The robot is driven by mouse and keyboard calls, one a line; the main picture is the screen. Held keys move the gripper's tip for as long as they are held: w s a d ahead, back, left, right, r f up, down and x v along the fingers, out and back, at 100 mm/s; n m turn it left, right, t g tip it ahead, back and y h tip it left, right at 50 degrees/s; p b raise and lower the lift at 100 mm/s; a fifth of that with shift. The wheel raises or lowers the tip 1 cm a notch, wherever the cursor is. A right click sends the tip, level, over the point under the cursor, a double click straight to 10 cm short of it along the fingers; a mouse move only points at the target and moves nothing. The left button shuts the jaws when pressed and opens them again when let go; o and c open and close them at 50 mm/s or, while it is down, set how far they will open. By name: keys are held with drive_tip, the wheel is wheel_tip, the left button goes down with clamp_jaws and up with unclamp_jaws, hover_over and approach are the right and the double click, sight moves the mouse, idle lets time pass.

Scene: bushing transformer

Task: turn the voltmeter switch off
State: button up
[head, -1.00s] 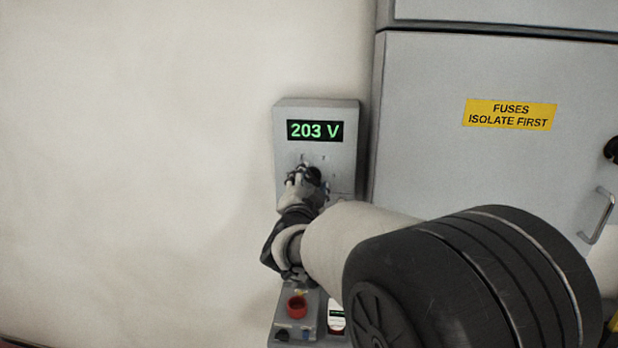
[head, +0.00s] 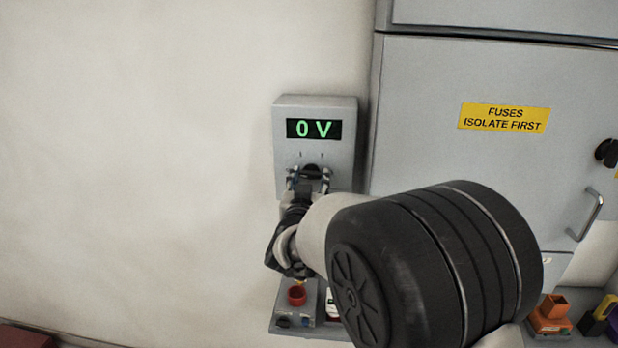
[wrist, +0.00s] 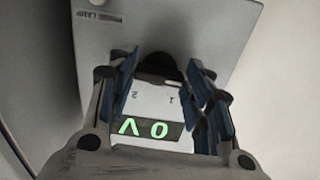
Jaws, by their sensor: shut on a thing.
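The voltmeter (head: 284,150) is a grey box on the wall, and its green display (head: 314,129) reads 0 V. Its black rotary switch (head: 312,172) sits below the display. My gripper (head: 308,185) is at the switch, with one finger on each side of it, shut on it. In the wrist view the switch (wrist: 157,68) shows between the blue-padded fingers, with the marks 1 and 2 near it and the display upside down. The contact of the pads with the switch is partly hidden.
A grey cabinet (head: 420,120) with a yellow fuse label (head: 504,118) and a handle (head: 588,214) stands to the right. Below the voltmeter is a small panel with a red part (head: 297,296). Orange (head: 550,315) and yellow-black items lie at lower right. The left wall is bare.

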drive_tip(key=shift+n, duration=0.3)
drive_tip(key=o, duration=1)
drive_tip(key=shift+o, duration=0.2)
drive_tip(key=s, duration=1.2)
drive_tip(key=shift+a, duration=0.2)
